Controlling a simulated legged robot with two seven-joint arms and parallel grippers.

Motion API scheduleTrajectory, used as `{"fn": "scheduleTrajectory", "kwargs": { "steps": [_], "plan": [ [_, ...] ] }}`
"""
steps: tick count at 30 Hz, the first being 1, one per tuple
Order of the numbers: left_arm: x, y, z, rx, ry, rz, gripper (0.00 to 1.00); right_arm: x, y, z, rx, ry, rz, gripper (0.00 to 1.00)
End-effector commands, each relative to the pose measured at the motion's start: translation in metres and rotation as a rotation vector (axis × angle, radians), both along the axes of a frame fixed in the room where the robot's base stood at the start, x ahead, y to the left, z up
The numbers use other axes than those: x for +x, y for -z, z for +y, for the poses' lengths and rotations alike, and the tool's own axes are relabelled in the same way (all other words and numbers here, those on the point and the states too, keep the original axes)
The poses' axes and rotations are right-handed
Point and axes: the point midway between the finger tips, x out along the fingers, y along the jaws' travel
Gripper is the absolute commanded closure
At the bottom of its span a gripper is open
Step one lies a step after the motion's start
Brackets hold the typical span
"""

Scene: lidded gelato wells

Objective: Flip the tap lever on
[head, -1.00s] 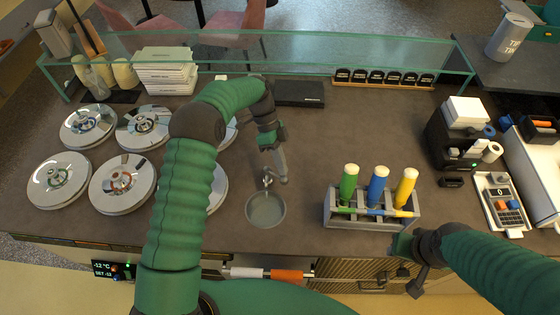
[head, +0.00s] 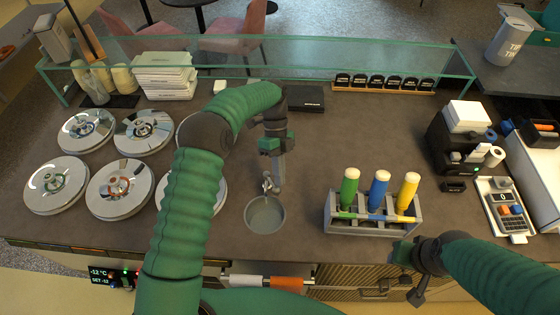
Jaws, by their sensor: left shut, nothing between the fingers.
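A small metal tap (head: 267,184) stands at the back rim of a round sink basin (head: 265,215) set in the brown counter. My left gripper (head: 278,189) is shut and empty, pointing down just right of the tap. Its fingers overlap the tap's right side in this view, and I cannot tell if they touch it. The tap's lever is too small and partly covered to make out its position. My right gripper (head: 402,254) is low at the counter's front edge, right of the sink, and I cannot tell whether it is open.
Round lidded wells (head: 122,187) fill the left, partly behind my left arm. A grey rack (head: 372,222) with green, blue and yellow bottles stands right of the sink. A glass screen (head: 200,50) runs along the back. The counter between sink and rack is clear.

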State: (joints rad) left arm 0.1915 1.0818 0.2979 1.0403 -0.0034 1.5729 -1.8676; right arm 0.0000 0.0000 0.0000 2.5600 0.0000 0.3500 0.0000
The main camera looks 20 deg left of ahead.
Motion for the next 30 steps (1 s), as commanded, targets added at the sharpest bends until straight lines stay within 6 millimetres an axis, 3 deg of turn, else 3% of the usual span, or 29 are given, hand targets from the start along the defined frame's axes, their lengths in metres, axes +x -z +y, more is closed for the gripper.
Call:
{"fn": "scheduleTrajectory", "kwargs": {
  "steps": [11,21,30],
  "plan": [
    [0.004,-0.004,0.002,0.000,-0.001,-0.002,1.00,0.000,0.004,0.000,0.000,0.000,0.000,0.64],
    [0.034,-0.049,0.015,-0.001,-0.001,-0.001,1.00,0.000,0.012,0.000,0.000,0.000,0.000,0.64],
    [0.039,-0.061,0.018,0.000,0.000,0.002,1.00,0.000,0.011,0.000,0.000,0.000,0.000,0.64]
  ]
}}
